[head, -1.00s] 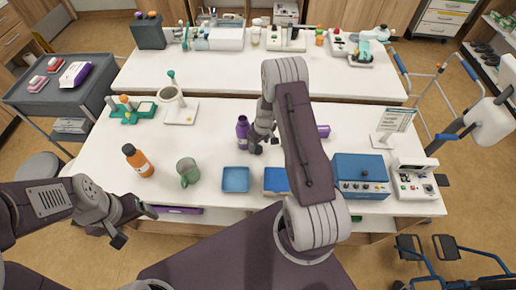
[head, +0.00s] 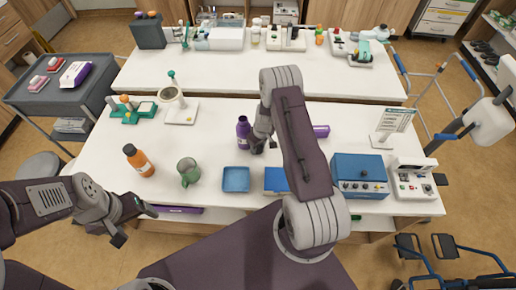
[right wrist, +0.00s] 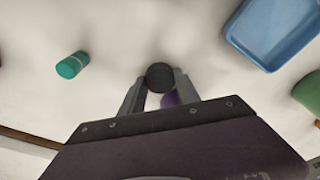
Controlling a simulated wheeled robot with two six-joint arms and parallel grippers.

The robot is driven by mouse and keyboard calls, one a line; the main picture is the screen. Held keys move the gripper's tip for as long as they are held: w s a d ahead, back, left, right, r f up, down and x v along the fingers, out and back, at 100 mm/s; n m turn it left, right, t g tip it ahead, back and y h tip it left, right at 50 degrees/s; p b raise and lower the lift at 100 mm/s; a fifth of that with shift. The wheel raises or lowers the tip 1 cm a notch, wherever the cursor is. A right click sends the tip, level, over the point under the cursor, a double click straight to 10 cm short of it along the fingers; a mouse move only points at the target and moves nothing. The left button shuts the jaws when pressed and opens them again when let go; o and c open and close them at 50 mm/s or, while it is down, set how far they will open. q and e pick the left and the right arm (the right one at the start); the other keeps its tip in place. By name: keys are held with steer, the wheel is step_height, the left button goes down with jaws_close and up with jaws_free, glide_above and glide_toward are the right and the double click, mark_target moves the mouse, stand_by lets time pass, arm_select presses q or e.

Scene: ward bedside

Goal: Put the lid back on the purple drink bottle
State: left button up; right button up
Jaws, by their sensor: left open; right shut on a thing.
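The purple drink bottle (head: 243,128) stands upright on the near table, left of my right gripper. In the right wrist view a bit of purple, apparently the bottle (right wrist: 170,99), shows behind the fingers. My right gripper (head: 258,146) is low over the table, close beside the bottle. In the right wrist view it is shut on a dark round lid (right wrist: 160,77). The gap between lid and table cannot be judged. My left gripper (head: 130,222) is open and empty at the table's front left edge.
A blue tray (head: 236,179), green mug (head: 187,172) and orange bottle (head: 138,160) stand to the left. A teal cylinder (right wrist: 72,65) lies on the table. A purple object (head: 321,131) and a blue box device (head: 360,172) are to the right.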

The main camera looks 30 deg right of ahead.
steer(key=r+b, duration=0.1)
steer(key=r, duration=0.3)
steer(key=shift+s+r, duration=0.15)
steer(key=shift+s, duration=0.05)
steer(key=s+a+r+b, duration=0.1)
steer(key=s+r, duration=0.1)
steer(key=s, duration=0.1)
steer(key=s+a+r+b, duration=0.1)
steer(key=s+r, duration=0.1)
steer(key=s, duration=0.2)
steer(key=s+a+r+b, duration=0.1)
steer(key=s+r, duration=0.1)
steer(key=s, duration=0.1)
steer(key=shift+s+a+r, duration=0.1)
steer(key=shift+s+r, duration=0.25)
steer(key=shift+s, duration=0.05)
arm_select(q)
step_height(320, 180, down, 4)
steer(key=shift+f, duration=0.15)
steer(key=shift+o, duration=0.4)
